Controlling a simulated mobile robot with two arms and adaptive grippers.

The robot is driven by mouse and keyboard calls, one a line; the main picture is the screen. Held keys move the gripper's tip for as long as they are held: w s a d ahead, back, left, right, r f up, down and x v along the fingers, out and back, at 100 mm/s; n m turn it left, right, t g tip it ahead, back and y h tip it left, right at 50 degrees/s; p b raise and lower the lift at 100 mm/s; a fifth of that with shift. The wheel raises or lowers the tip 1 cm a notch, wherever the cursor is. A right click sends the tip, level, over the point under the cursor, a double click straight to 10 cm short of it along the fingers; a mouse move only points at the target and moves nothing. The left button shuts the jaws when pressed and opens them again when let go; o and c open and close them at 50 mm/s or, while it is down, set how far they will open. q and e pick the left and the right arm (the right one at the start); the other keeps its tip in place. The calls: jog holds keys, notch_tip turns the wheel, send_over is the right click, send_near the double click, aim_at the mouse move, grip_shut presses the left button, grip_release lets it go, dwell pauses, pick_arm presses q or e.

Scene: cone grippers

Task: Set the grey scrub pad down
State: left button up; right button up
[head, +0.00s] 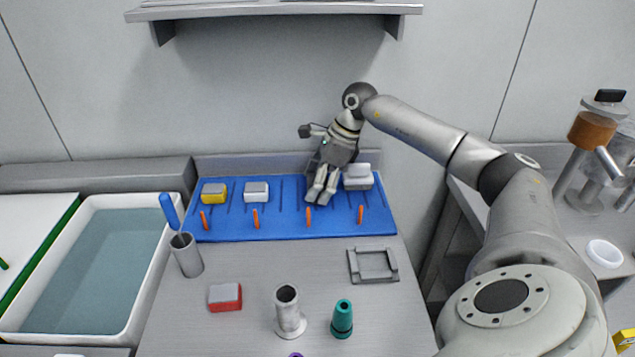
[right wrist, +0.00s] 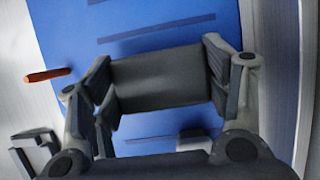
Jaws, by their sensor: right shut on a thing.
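My right gripper (head: 318,197) is over the right part of the blue mat (head: 230,229), between a white-and-grey block and another further left. In the right wrist view its two fingers (right wrist: 160,85) are closed on the opposite ends of the dark grey scrub pad (right wrist: 160,78). The pad lies level across the jaws, over the blue mat with its dark stripes. In the head view the gripper mostly hides the pad. I cannot tell whether the pad touches the mat. My left gripper is not in view.
On the mat are a yellow-and-grey sponge (head: 214,193), a white-and-grey block (head: 256,191), another such block (head: 358,178) close right of the gripper, and several orange pegs (head: 308,216). A grey frame (head: 373,265), metal cup (head: 288,310) and teal bottle (head: 342,319) stand in front.

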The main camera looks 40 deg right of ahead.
jog(key=shift+f, duration=0.2)
jog(key=o, duration=0.8)
jog(key=shift+c, duration=0.2)
jog(key=shift+r, duration=0.1)
jog(key=shift+d+r, duration=0.15)
jog(key=shift+r, duration=0.3)
jog(key=v, duration=1.1)
jog(key=shift+r, duration=0.15)
jog(key=shift+s, duration=0.1)
